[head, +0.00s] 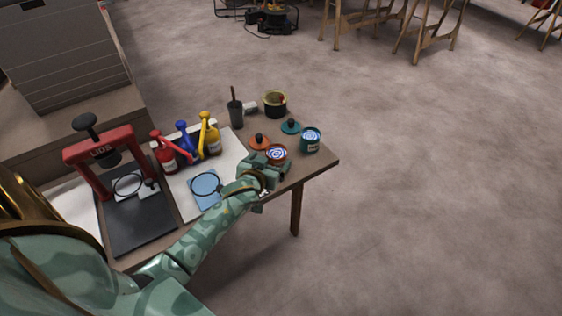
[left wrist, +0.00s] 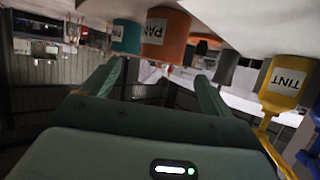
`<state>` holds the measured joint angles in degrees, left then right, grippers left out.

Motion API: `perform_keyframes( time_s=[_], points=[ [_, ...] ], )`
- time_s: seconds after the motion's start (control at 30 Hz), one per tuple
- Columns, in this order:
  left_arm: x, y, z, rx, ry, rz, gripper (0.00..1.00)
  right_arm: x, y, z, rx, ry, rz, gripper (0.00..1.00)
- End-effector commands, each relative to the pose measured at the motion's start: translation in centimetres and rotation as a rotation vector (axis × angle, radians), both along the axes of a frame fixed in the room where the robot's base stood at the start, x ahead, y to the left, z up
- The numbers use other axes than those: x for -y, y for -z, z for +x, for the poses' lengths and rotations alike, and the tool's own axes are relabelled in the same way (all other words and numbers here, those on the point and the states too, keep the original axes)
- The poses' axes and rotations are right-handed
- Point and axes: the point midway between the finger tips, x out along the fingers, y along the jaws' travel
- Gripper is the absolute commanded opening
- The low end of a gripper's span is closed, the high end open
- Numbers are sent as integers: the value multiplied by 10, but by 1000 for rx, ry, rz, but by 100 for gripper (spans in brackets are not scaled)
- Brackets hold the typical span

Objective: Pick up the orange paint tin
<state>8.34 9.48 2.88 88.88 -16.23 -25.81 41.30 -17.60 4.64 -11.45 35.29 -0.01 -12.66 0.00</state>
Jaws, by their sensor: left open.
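The orange paint tin (head: 276,154) stands open near the right end of the table, with a blue and white swirl showing in its top. In the left wrist view, which is upside down, the tin (left wrist: 166,38) with its white label lies ahead of the fingers and roughly between their lines. My left gripper (head: 267,168) is open and empty, close beside the tin on its near left side. Its two fingers (left wrist: 160,72) are spread apart in the wrist view. I cannot tell whether a finger touches the tin. My right gripper is in neither view.
A teal tin (head: 311,140) stands just right of the orange one. Yellow (head: 210,138), blue and red bottles and a red press (head: 100,160) stand left. The table's edge is close on the right.

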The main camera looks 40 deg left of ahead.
Motion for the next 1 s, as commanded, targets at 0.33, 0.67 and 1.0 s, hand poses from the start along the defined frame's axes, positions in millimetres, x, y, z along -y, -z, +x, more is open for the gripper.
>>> perform_keyframes(
  time_s=[0.33,0.67,1.0],
  points=[
    [-10,24,34,-4,1,1,86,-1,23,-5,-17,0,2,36],
    [-20,39,67,-2,1,-1,86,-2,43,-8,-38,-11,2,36],
    [-20,37,67,-1,1,-2,42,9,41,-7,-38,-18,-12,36]
  ],
)
